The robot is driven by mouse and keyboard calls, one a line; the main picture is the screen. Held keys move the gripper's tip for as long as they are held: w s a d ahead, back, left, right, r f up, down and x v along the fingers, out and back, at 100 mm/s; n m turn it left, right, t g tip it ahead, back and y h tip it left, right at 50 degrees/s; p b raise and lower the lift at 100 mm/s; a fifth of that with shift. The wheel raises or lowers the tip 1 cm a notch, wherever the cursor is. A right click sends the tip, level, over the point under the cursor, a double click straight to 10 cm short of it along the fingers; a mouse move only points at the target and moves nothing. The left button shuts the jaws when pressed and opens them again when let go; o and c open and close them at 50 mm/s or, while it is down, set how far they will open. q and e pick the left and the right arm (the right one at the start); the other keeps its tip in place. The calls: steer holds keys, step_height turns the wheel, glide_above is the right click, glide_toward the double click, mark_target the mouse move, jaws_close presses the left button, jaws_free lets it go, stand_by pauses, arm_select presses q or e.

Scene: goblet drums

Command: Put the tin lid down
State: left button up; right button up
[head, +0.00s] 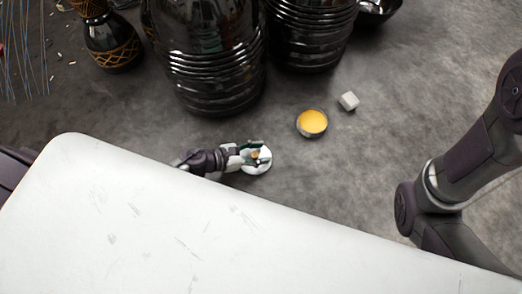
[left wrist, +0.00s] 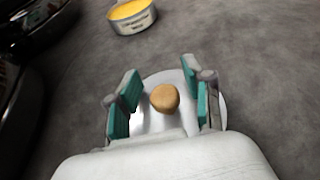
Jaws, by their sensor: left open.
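The tin lid (head: 263,166) is a pale round disc with a light brown knob (left wrist: 165,98), lying flat and apparently resting on the grey floor. My left gripper (head: 254,156) is open over the lid, its two green-padded fingers on either side of the knob, with a gap on each side in the left wrist view (left wrist: 165,95). The open tin (head: 312,123) with yellow contents stands apart from the lid, up and to the right; it also shows at the top of the left wrist view (left wrist: 132,17). My right gripper is out of view.
A small pale cube (head: 348,101) lies beside the tin. Large dark glossy drums (head: 210,60) stand behind, and a patterned vase-shaped drum (head: 112,45) stands at the upper left. A dark bowl (head: 378,10) is at the top. The floor right of the lid is clear.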

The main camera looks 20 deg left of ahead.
arm_select(q)
steer(key=p+v, duration=0.4)
steer(key=v, duration=0.6)
steer(key=shift+s+r, duration=0.1)
steer(key=shift+r, duration=0.05)
steer(key=shift+s+a+r, duration=0.15)
steer(key=shift+s+a, duration=0.2)
steer(key=shift+a, duration=0.2)
